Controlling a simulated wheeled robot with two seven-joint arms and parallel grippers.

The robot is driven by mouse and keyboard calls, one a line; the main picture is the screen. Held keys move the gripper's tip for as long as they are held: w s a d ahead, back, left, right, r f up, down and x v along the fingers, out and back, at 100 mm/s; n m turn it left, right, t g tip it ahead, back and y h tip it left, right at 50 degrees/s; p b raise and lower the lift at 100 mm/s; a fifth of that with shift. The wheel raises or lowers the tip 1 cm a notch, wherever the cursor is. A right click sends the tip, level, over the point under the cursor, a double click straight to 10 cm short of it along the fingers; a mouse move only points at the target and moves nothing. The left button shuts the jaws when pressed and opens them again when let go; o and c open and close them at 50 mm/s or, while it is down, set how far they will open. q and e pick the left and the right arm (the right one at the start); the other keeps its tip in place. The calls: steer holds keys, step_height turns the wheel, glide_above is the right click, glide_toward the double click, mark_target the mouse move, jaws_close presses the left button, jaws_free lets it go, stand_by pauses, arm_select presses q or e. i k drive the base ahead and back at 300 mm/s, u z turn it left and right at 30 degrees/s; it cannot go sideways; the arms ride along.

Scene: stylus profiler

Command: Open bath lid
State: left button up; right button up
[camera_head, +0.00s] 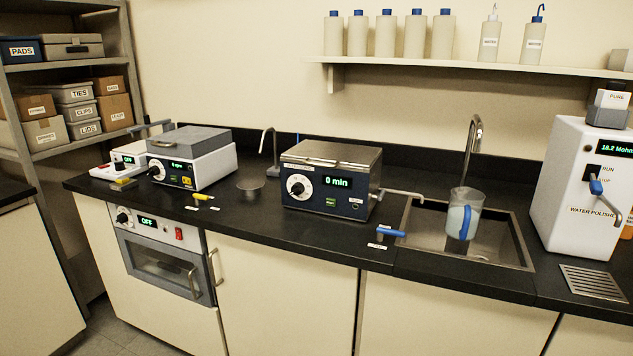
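The bath (328,193) is a dark blue box with a dial and a green "0 min" display. It stands on the black counter, left of the sink. Its grey metal lid (332,156) lies flat on top and looks shut. The inside of the bath is hidden. Neither of my grippers is in view.
A sink (515,245) with a tap and a blue-handled jug (462,215) is right of the bath. A metal spout and a blue-handled valve (388,232) are at its right side. A small dish (251,186) and a grey-lidded device (192,160) stand left. Bottles line the shelf (430,62) above.

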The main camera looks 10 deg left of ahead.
mark_target(353, 156)
steer(key=z, duration=0.05)
steer(key=k, duration=0.65)
steer(key=u, duration=1.1)
steer(key=i, duration=1.45)
steer(key=z, duration=0.9)
